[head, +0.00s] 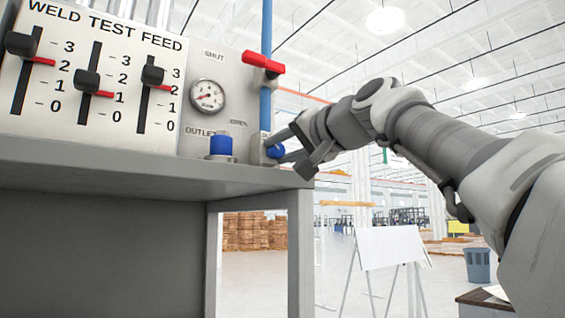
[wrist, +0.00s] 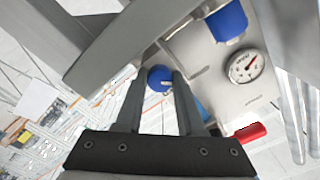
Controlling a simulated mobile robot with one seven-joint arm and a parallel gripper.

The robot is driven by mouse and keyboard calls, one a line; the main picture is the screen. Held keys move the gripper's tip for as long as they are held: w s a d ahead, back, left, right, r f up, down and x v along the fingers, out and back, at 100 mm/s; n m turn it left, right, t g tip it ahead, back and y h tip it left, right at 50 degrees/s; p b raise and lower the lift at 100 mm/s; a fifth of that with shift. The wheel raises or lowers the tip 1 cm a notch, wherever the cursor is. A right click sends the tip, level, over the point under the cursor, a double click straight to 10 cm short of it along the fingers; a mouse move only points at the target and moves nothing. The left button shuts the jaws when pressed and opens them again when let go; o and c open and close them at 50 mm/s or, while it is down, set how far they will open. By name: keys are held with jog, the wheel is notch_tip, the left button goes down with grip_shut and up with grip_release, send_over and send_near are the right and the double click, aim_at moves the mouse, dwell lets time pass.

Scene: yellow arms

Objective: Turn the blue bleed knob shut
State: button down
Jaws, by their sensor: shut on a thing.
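The small blue bleed knob (head: 275,151) sits low on the blue pipe's fitting, at the right end of the panel. My gripper (head: 279,146) reaches in from the right and is shut on this knob, with one finger on each side. In the wrist view the knob (wrist: 160,74) shows between the tips of my gripper (wrist: 157,78). The fingers hide part of the knob, and I cannot read its turn angle.
A larger blue cylinder (head: 221,146) stands left of the knob, near a round gauge (head: 207,96). A red lever (head: 263,62) crosses the blue pipe (head: 266,110) above. The slider panel (head: 100,70) is at left on the grey bench (head: 130,160).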

jog(key=c, duration=0.5)
grip_release()
jog(key=b+v, duration=0.2)
jog(key=v, duration=1.5)
jog(key=shift+s+d+b, duration=0.15)
jog(key=shift+b, duration=0.2)
